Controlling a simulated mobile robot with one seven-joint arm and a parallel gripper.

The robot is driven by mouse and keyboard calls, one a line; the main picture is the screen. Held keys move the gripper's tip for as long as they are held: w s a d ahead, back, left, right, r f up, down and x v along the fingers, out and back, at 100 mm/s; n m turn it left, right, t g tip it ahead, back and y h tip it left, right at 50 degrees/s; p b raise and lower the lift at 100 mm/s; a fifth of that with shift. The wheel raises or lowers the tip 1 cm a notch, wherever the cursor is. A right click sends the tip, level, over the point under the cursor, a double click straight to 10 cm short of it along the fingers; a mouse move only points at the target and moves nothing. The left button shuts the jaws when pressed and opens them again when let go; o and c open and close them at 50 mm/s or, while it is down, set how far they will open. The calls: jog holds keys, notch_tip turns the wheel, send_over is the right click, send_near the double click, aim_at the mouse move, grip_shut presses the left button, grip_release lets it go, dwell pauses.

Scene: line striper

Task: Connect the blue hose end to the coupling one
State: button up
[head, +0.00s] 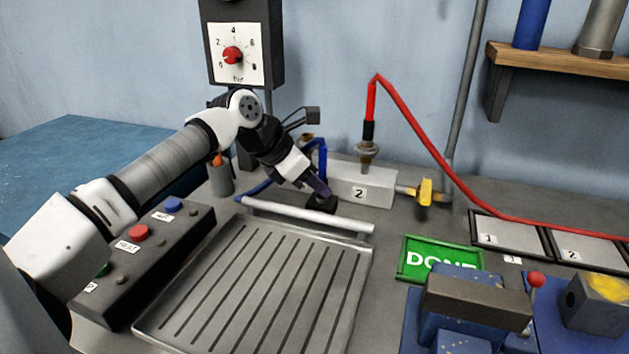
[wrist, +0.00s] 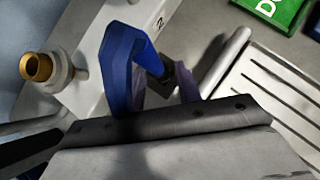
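The blue hose (head: 322,157) arches up beside my gripper (head: 318,187); its bend looms large in the wrist view (wrist: 122,58). In the wrist view, the two purplish fingers of my gripper (wrist: 165,90) stand either side of this end, apart from each other. The hose partly hides one finger, and I cannot tell whether they press on the end. A brass coupling with a pale collar (wrist: 37,67), probably coupling one, stands upright with its top uncovered, apart from the hose end.
A grey manifold box marked 2 (head: 362,187) carries a coupling with the red hose (head: 371,100) and a yellow valve handle (head: 425,192). A pale bar (head: 308,215) and slotted tray (head: 255,285) lie in front. A button box (head: 145,265) stands left.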

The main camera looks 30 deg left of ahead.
grip_shut()
jog(key=shift+r+p, duration=0.4)
jog(key=shift+r, duration=0.25)
notch_tip(320, 180, up, 4)
jog(key=shift+f+p, duration=0.1)
jog(key=shift+p, duration=1.1)
